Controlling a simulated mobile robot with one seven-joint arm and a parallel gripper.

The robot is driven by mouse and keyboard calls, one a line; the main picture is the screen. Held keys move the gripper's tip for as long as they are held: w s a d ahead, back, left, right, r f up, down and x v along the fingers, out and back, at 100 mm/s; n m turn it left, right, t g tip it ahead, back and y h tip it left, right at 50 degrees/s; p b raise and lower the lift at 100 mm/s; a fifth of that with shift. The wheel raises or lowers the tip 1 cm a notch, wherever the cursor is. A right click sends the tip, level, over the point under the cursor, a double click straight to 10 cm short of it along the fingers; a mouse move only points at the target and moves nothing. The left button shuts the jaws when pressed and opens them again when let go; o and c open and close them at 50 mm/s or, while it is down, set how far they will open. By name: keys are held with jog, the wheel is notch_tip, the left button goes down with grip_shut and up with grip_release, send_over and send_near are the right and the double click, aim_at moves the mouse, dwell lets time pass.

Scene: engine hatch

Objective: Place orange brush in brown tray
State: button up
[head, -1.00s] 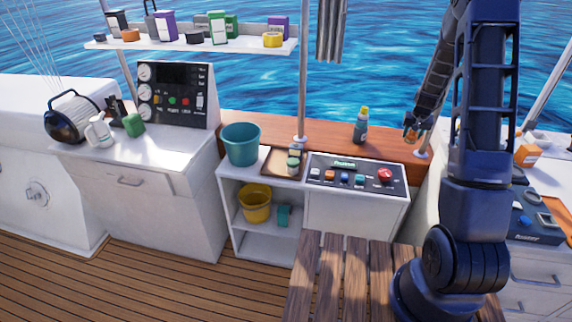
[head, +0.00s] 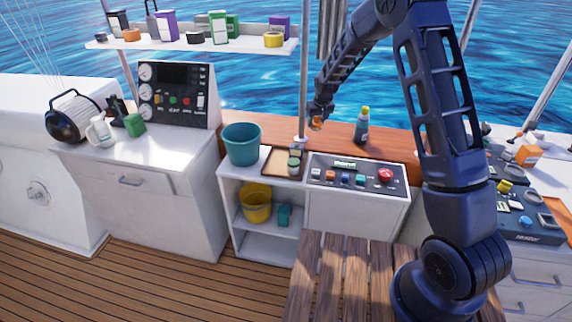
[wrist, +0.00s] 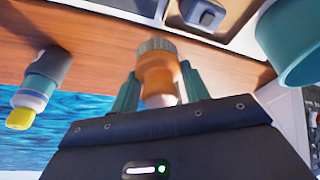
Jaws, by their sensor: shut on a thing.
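My gripper (head: 317,118) is shut on the orange brush (head: 317,124), held above the wooden ledge behind the control panel. In the wrist view the orange brush (wrist: 160,77) sits between the two teal fingers of my gripper (wrist: 158,88), its ribbed grey-brown end pointing away from the gripper. The brown tray (head: 270,163) lies on the white cabinet, below and to the left of my gripper. Its right part holds small jars. Part of the tray (wrist: 165,10) shows at the top of the wrist view.
A teal bucket (head: 241,146) stands just left of the tray. A metal pole (head: 302,75) rises near my gripper. A bottle with a yellow cap (head: 361,130) stands on the ledge to the right. The control panel (head: 355,176) is right of the tray.

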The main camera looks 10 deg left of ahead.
jog(key=s+a+r+n, duration=0.15)
jog(key=s+a, duration=0.25)
jog(key=a, duration=0.4)
jog(key=s+a+r+n, duration=0.1)
jog(key=s+a+r, duration=0.25)
jog(key=a, duration=0.55)
jog(key=shift+y, duration=0.3)
jog(key=f, duration=2)
jog(key=shift+s+d+f, duration=0.1)
jog(key=shift+s+d, duration=0.05)
jog(key=shift+s, duration=0.15)
jog(key=shift+f, duration=0.1)
jog(key=o, duration=0.6)
jog(key=shift+o, duration=0.6)
